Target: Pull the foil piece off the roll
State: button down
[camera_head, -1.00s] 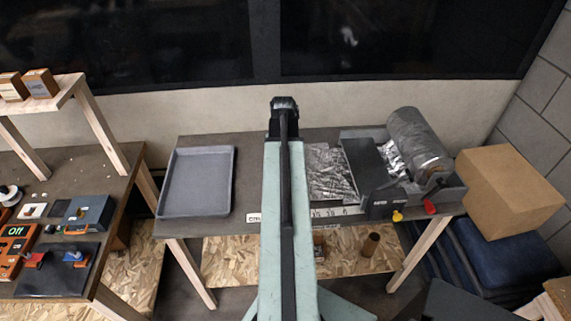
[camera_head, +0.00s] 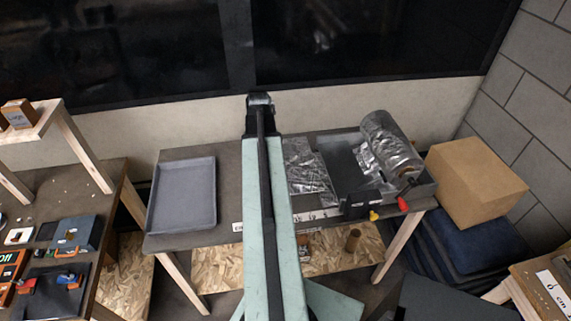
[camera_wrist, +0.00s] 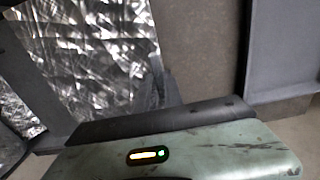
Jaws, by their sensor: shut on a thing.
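The foil piece (camera_head: 308,172) is a crinkled silver sheet on the table beside my arm, left of the dispenser. It fills the left of the wrist view (camera_wrist: 90,60), up against my gripper (camera_wrist: 152,118), which is shut on it. The grip itself is not clearly visible. In the head view, my arm hides the gripper's fingers. The foil roll (camera_head: 388,143) is a shiny cylinder at the dispenser's right end, with loose crumpled foil at its lower left. I cannot tell whether the sheet is joined to the roll.
The dispenser (camera_head: 348,172) is a grey frame with red and yellow knobs in front. An empty grey tray (camera_head: 183,190) lies left of my arm. A cardboard box (camera_head: 478,180) stands at the right. A wall and dark window close the back.

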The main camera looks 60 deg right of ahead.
jog(key=shift+r, duration=0.1)
notch_tip(320, 180, up, 7)
jog(key=p, duration=0.7)
jog(key=shift+w+a, duration=0.3)
jog(key=shift+w, duration=0.1)
